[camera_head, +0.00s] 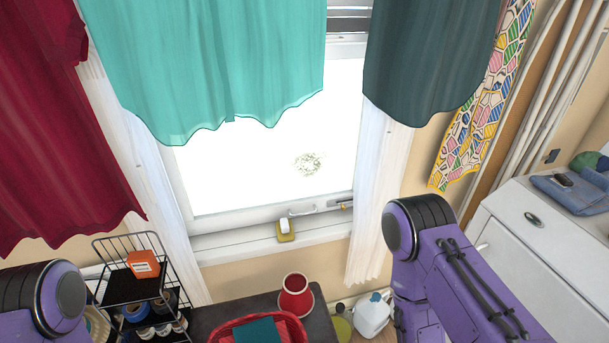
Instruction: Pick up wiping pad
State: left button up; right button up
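A small yellow-and-white block (286,230), which looks like the wiping pad, rests on the window sill (235,241) below the bright window. A folded teal cloth (258,332) lies in a red basket (226,328) at the bottom edge; I cannot tell whether it is a pad. My purple left arm shows at the lower left and my purple right arm at the lower right. Neither gripper is in the picture. Nothing touches the yellow-and-white block.
A black wire rack (134,291) with an orange box (143,264) stands left. A red pot (295,296) stands on a dark surface (322,325) beside the basket. A white jug (371,315) is right of it. Curtains hang above; a white cabinet (545,255) is right.

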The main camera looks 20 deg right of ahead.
aim_at(284, 227)
jog(key=u, duration=0.05)
jog(key=k, duration=0.6)
jog(key=u, duration=0.5)
jog(key=i, duration=1.1)
jog(key=z, duration=0.1)
